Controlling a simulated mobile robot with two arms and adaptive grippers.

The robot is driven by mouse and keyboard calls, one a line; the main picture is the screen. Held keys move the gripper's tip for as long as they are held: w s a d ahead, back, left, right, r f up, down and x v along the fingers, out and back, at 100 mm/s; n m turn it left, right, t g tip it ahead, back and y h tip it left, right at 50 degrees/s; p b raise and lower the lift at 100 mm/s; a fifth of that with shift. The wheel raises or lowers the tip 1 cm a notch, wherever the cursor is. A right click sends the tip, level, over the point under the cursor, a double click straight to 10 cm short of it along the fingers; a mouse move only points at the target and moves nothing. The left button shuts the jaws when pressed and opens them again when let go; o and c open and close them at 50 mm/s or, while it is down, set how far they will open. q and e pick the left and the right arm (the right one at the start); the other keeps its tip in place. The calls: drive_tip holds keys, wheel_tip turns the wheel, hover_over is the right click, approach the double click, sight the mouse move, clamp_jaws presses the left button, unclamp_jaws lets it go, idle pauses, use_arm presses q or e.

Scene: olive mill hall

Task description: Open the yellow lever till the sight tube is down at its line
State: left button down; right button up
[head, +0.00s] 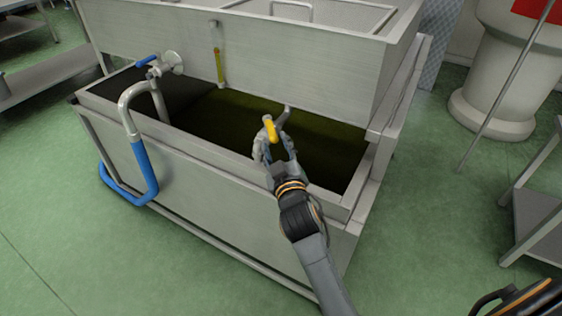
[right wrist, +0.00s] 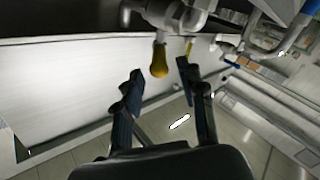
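The yellow lever (head: 271,129) sits on a grey metal valve (head: 258,147) over the front of the steel tank. My right gripper (head: 278,151) is open just in front of the lever. In the right wrist view, the lever (right wrist: 159,62) hangs between and slightly beyond the two spread fingertips (right wrist: 160,72), with gaps visible on both sides. The sight tube (head: 220,68), a narrow upright yellow strip, is on the upper tank's front wall; yellow fills most of its length. Its line is too small to make out.
The lower steel tank (head: 190,150) holds dark greenish liquid (head: 310,135). A pipe with a blue hose (head: 143,170) and a blue-handled valve (head: 148,61) are at its left. A bench (head: 535,215) stands at right; green floor (head: 430,230) lies open between.

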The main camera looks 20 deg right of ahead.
drive_tip(key=s+a, duration=0.1)
drive_tip(key=s, duration=0.6)
drive_tip(key=shift+s, duration=0.2)
drive_tip(key=shift+c, duration=0.2)
